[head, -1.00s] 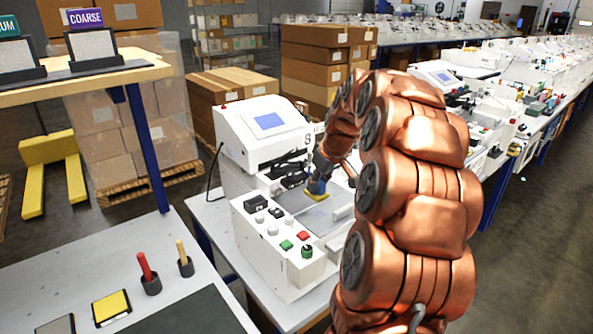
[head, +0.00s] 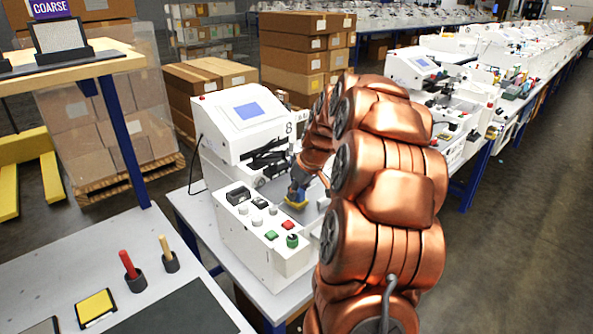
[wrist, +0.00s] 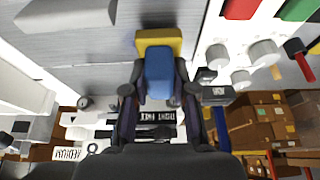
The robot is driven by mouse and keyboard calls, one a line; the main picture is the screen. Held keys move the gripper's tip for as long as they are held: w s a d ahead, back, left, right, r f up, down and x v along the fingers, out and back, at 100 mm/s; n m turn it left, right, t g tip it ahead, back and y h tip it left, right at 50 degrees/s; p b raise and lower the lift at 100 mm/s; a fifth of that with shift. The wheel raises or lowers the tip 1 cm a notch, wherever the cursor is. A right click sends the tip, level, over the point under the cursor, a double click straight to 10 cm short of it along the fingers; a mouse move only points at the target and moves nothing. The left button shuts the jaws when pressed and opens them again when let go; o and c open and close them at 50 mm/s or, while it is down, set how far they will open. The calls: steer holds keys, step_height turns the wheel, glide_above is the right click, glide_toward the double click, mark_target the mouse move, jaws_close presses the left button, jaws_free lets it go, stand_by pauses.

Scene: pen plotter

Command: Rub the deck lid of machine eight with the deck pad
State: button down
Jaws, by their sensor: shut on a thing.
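Machine eight (head: 240,125) is white, with a blue screen and an "8" on its side. Its grey deck lid (wrist: 85,50) lies flat behind the button panel; in the head view my arm hides much of it. My gripper (wrist: 158,88) is shut on the deck pad (wrist: 159,70), which has a blue grip and a yellow face. In the head view the pad (head: 296,200) is over the lid, just behind the button panel. Whether its yellow face touches the lid is hard to tell.
The button panel (head: 265,230) with knobs and red and green buttons stands close to the pad. A bench at the lower left holds a yellow pad in a tray (head: 95,308) and red and tan handles in cups. More machines line the right side.

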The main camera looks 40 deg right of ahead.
steer(key=shift+d+f, duration=0.1)
steer(key=shift+f, duration=0.4)
steer(key=shift+d+f+p, duration=0.1)
steer(key=shift+d+p, duration=0.4)
steer(key=shift+d, duration=0.35)
steer(key=shift+d+p, duration=0.6)
steer(key=shift+d, duration=0.55)
steer(key=shift+r+p, duration=0.25)
steer(key=shift+p, duration=0.25)
steer(key=shift+a+f+b, duration=0.4)
steer(key=shift+a+b, duration=0.2)
steer(key=shift+a, duration=0.15)
steer(key=shift+a+r+b, duration=0.2)
steer(key=shift+a+b, duration=0.45)
steer(key=shift+a, duration=0.75)
steer(key=shift+r, duration=4)
